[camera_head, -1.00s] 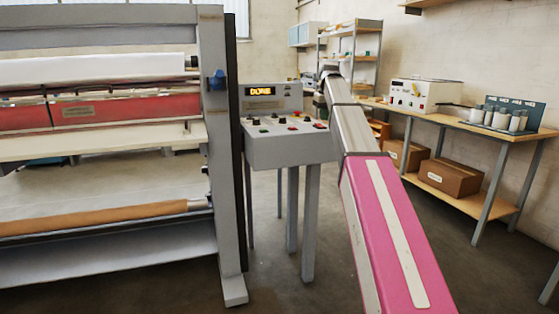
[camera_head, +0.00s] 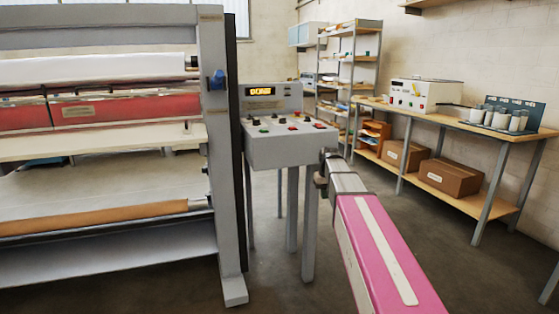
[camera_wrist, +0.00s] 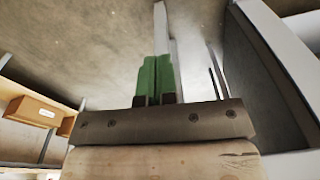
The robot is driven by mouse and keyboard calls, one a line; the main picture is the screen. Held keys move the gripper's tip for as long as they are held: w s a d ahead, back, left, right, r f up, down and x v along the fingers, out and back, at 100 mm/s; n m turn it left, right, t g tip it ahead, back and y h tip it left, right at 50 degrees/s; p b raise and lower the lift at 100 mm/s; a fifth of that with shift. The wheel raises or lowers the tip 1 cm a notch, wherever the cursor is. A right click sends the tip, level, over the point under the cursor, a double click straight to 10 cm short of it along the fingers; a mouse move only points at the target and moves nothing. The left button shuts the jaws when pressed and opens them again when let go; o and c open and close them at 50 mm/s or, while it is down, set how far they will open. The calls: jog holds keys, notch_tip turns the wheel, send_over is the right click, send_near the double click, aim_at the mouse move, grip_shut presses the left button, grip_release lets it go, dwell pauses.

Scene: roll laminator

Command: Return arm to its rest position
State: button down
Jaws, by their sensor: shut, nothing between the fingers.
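My arm, pink with a pale stripe, reaches up from the bottom right in the head view. Its grey end now sits low, just right of the control console (camera_head: 290,148), beside the console's legs. My gripper (camera_wrist: 157,58) shows in the wrist view with its two green fingers close together, shut and empty over the bare concrete floor. In the head view its fingers cannot be made out. The console's display (camera_head: 261,91) glows orange and seems to read "DONE". Buttons and knobs line the console's sloped face.
The roll laminator (camera_head: 215,150) fills the left, its upright post close to the console. A workbench (camera_head: 470,130) along the right wall holds a white device (camera_head: 426,96), with cardboard boxes (camera_head: 450,176) on its lower shelf. Shelving (camera_head: 350,70) stands behind. Floor between console and workbench is clear.

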jog(key=s+f+m+g, duration=0.1)
jog(key=s+f, duration=2)
jog(key=s, duration=0.3)
jog(key=shift+m, duration=0.4)
